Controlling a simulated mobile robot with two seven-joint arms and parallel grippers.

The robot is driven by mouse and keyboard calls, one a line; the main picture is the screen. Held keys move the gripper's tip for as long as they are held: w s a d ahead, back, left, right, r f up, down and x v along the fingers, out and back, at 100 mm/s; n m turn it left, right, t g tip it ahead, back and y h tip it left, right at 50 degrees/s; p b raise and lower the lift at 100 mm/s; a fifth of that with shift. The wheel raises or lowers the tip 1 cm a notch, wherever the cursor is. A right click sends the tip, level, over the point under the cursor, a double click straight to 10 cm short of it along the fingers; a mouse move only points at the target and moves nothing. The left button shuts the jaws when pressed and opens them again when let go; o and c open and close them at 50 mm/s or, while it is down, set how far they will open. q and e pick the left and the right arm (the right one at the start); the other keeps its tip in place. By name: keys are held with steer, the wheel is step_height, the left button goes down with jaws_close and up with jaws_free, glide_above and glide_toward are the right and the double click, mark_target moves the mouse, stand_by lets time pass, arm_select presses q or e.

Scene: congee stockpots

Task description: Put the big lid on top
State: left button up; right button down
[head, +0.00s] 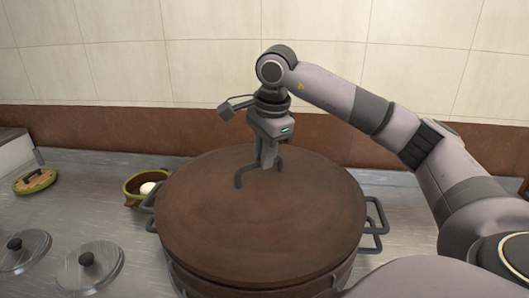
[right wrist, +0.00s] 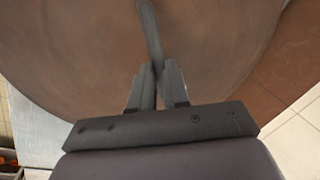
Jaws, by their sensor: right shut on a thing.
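The big lid (head: 255,225) is a round brown disc with a dark bar handle on top. In the head view it lies over the mouth of the big stockpot (head: 315,284), whose side and loop handles show below its rim. I cannot tell whether it is fully seated. My right gripper (head: 264,168) points down at the lid's middle and is shut on its handle. The right wrist view shows the fingers (right wrist: 158,75) closed around the handle bar, with the lid (right wrist: 90,45) filling the background. My left gripper is not in view.
A green pot (head: 134,188) with a white item inside stands left of the stockpot. Two small grey lids (head: 90,266) with black knobs lie at the front left. A round green-rimmed lid or board (head: 36,181) lies at the far left. The tiled wall (head: 120,70) closes off the back.

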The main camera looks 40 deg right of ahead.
steer(key=shift+f+b, duration=0.4)
steer(key=shift+f, duration=0.15)
stand_by(0.4)
steer(key=c, duration=1.4)
jaws_free()
steer(key=shift+f, duration=0.1)
